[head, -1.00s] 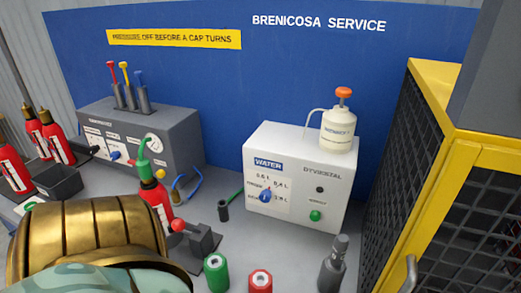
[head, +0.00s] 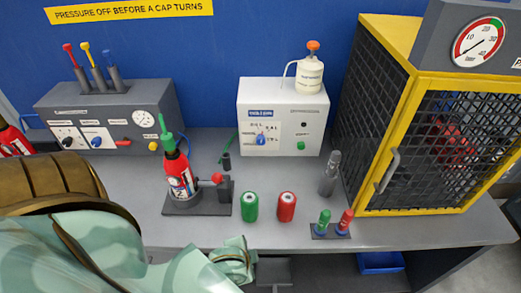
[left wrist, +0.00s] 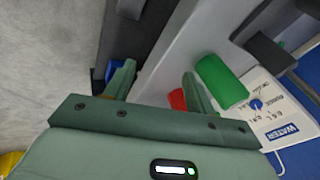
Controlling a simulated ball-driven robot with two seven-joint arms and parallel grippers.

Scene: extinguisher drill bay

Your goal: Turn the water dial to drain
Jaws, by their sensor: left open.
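The water dial (head: 261,140) is a small blue knob on the front of a white box (head: 312,125) marked WATER, at the back of the bench. Its pointer setting is too small to read. In the left wrist view the dial (left wrist: 256,104) shows at the right, beyond a green can (left wrist: 222,82). My left gripper (left wrist: 158,86) is open and empty, with nothing between its fingers. It is low at the bench's front edge, well short of the dial. My right gripper is in neither view.
A green can (head: 250,206) and a red can (head: 287,206) stand between the front edge and the box. A red extinguisher (head: 180,175) in a stand is left, a grey cylinder (head: 329,174) right. A yellow mesh cage (head: 402,120) bounds the right.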

